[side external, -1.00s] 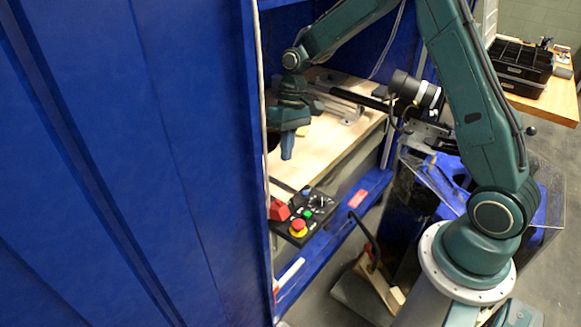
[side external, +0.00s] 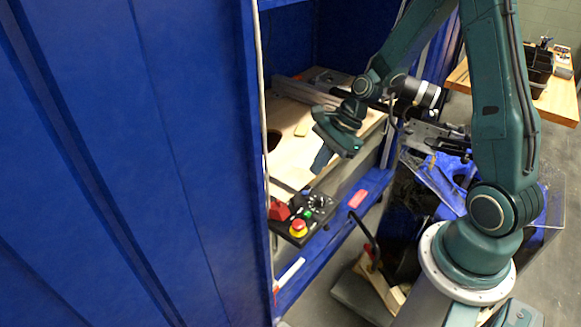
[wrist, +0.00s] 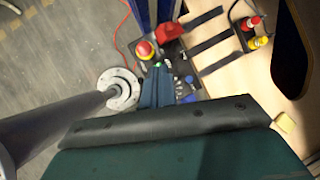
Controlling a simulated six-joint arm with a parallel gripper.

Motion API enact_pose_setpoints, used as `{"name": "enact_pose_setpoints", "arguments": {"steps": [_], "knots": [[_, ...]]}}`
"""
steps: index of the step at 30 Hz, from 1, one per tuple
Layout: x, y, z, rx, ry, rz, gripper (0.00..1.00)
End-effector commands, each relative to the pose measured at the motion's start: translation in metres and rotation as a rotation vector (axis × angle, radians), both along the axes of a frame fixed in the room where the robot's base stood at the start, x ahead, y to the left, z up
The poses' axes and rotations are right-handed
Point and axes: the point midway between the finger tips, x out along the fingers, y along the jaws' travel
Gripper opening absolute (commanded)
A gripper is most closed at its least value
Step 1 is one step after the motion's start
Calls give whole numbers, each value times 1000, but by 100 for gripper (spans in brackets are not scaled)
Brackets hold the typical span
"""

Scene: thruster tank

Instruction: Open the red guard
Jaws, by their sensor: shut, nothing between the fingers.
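The red guard (side external: 279,210) is a small red block at the left of the black control box (side external: 323,211), partly next to the blue panel's edge. I cannot tell from its shape whether it is raised. In the wrist view the red guard (wrist: 170,31) is near the top, beyond my fingertips and a little to their right. My gripper (side external: 318,168) is shut and empty, tilted down to the left, above the box's back side and apart from the guard. In the wrist view my gripper (wrist: 158,76) points at the box and hides part of it.
On the box are a red-and-yellow stop button (side external: 298,228), a green button (side external: 307,214) and a knob (side external: 318,201). The tall blue panel (side external: 150,160) stands close at left. The wooden worktop (side external: 290,150) has a dark hole. Red and yellow items (wrist: 256,32) stand in a holder.

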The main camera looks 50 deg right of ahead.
Motion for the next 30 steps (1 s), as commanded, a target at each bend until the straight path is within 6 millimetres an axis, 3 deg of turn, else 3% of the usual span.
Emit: {"name": "enact_pose_setpoints", "arguments": {"steps": [6,12,18,30], "knots": [[-19,-3,1,116,82,-371,0],[-30,-4,2,204,137,-614,0],[-34,-4,2,239,156,-704,0],[-31,-1,-3,241,161,-705,0]]}}
